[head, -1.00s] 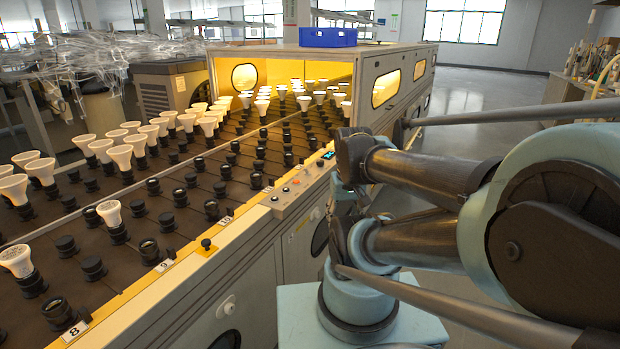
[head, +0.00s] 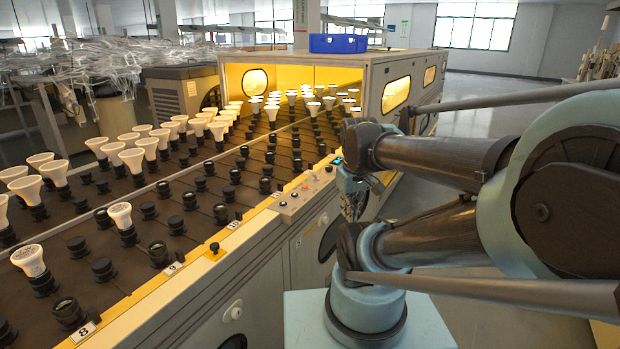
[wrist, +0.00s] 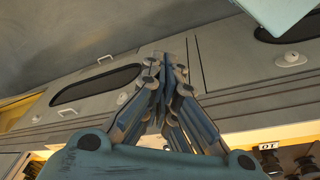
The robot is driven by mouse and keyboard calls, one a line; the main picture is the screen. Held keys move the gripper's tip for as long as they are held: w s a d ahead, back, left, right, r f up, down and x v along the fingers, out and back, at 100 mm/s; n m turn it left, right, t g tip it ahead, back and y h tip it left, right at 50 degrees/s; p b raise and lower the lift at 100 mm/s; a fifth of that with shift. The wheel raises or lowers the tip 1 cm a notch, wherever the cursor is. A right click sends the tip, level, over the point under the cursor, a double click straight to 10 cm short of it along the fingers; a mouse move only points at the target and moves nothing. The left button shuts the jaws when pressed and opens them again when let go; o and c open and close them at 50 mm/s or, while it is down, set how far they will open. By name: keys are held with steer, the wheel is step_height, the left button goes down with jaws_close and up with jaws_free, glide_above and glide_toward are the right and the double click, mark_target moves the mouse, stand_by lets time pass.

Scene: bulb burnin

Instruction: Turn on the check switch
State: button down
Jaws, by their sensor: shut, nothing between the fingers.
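A narrow control panel (head: 308,194) with small round buttons and knobs runs along the near edge of the bench in the head view. A black knob (head: 214,248) stands on a yellow plate nearer to me on the same edge. Neither shows a readable name, so I cannot tell which is the check switch. My gripper (head: 352,207) hangs beside the bench, to the right of the panel and apart from it, partly behind my arm. In the wrist view my gripper (wrist: 165,62) is shut and empty, in front of the cabinet side.
Rows of black sockets (head: 103,268), several with white bulbs (head: 29,260), fill the bench. A lit oven cabinet (head: 345,75) with a blue crate (head: 338,44) on top stands at the far end. The cabinet side has dark oval windows (wrist: 97,84). Open floor lies at right.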

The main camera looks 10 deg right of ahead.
steer(key=w+a+r+n, duration=0.1)
steer(key=w+r+n, duration=0.2)
steer(key=w+n, duration=0.35)
steer(key=w+a+r+n, duration=0.2)
steer(key=w+r+n, duration=0.2)
steer(key=w+n, duration=0.25)
steer(key=n+h, duration=0.1)
steer(key=n, duration=1.1)
glide_above(310, 184)
steer(key=s+a, duration=0.1)
steer(key=s, duration=0.1)
steer(key=shift+w+a+f, duration=0.1)
steer(key=shift+w, duration=0.05)
steer(key=shift+s+x, duration=0.1)
steer(key=shift+x, duration=2.4)
steer(key=shift+s+x, duration=0.15)
steer(key=shift+x, duration=2.3)
steer(key=shift+a+g, duration=0.1)
steer(key=shift+g, duration=0.2)
